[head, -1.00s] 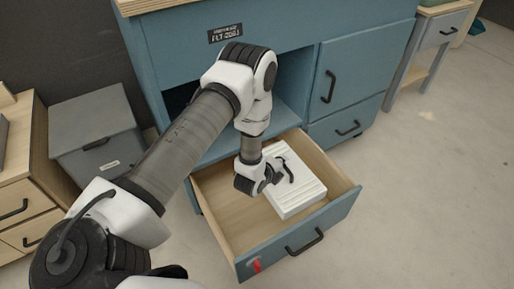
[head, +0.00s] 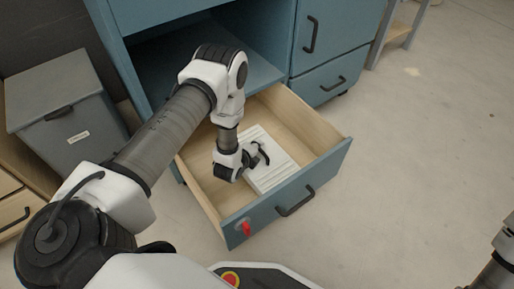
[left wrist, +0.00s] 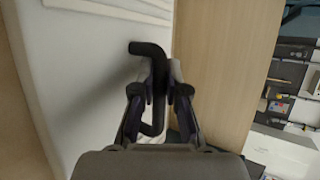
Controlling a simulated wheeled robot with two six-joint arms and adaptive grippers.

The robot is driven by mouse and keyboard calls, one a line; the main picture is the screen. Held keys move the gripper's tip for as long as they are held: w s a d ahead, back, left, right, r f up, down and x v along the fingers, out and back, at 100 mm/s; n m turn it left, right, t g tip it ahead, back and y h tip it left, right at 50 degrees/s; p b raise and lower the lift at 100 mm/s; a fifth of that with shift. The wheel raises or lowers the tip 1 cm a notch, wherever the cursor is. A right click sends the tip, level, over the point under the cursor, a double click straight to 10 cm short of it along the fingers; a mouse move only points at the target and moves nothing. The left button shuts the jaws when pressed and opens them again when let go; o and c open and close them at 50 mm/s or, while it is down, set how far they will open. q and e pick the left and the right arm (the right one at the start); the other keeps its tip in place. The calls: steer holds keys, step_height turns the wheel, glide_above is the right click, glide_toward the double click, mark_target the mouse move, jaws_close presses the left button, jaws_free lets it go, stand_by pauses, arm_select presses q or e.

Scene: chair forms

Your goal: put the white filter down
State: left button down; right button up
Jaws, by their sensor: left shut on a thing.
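The white filter (head: 280,153) is a flat white block with ribs on its upper face. In the head view it is inside the open drawer (head: 322,172), towards the drawer's right side. My left gripper (head: 257,158) is over the filter, shut on its black handle (left wrist: 152,92). In the left wrist view the fingers (left wrist: 160,95) close around this handle, and the filter's white face (left wrist: 85,75) lies beside them. I cannot tell whether the filter's underside touches the drawer floor.
The drawer has wooden walls, a blue front with a black handle (head: 295,203) and a red tag (head: 245,228). The blue cabinet (head: 340,40) rises behind it. A grey bin (head: 75,110) stands left. Bare drawer floor (head: 210,185) lies left of the filter.

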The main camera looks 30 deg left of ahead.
arm_select(q)
steer(key=c, duration=1.2)
jaws_free()
steer(key=shift+s+r+p, duration=0.25)
steer(key=shift+r+p, duration=0.05)
steer(key=shift+p, duration=0.05)
steer(key=p+v, duration=0.6)
steer(key=v, duration=0.5)
steer(key=shift+s, duration=0.2)
steer(key=shift+d, duration=0.1)
